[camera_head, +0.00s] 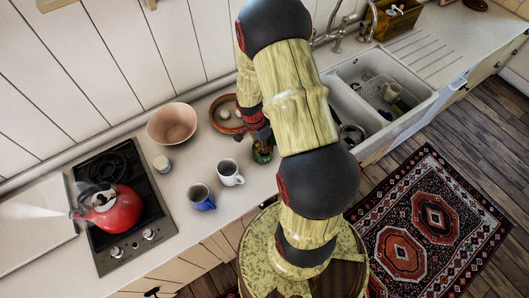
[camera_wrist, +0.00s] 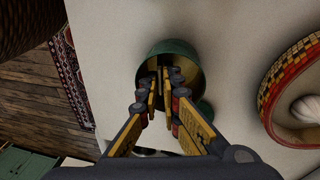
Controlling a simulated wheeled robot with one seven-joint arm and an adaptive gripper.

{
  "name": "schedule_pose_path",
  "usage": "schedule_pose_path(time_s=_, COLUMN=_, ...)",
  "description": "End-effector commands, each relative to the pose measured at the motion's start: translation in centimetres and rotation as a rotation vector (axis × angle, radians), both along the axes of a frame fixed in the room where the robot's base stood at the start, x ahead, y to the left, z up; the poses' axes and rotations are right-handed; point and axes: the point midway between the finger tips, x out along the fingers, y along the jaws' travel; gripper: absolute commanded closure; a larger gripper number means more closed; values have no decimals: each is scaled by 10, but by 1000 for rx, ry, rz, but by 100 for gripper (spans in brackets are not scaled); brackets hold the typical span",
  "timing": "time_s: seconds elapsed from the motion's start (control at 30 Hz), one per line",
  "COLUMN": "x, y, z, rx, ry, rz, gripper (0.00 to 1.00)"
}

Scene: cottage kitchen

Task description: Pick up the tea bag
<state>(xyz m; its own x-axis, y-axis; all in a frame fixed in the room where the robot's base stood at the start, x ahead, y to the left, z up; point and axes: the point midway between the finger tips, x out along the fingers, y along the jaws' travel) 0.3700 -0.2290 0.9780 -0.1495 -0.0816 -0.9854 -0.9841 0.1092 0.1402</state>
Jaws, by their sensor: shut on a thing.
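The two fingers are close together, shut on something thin. The tea bag itself is hard to make out, hidden between the fingers and in the dark of the tin.
A red-rimmed bowl (camera_head: 219,104) with pale round items stands beside the tin. A white mug (camera_head: 229,174), blue mug (camera_head: 201,197), small jar (camera_head: 162,163) and pinkish bowl (camera_head: 172,123) stand left. A red kettle (camera_head: 115,213) steams on the hob. The sink (camera_head: 345,92) lies right.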

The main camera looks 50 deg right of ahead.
Motion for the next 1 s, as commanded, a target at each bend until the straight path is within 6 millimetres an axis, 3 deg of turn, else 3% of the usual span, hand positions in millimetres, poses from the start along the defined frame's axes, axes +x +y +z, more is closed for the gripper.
schedule_pose_path(time_s=0.17, x=1, y=-1, z=13, rx=-1, ry=-3, rz=-1, gripper=99)
schedule_pose_path(time_s=0.6, x=0, y=0, z=88, rx=-1, ry=-2, rz=0, gripper=100)
schedule_pose_path(time_s=1.0, x=0, y=0, z=100, rx=0, ry=1, rz=0, gripper=99)
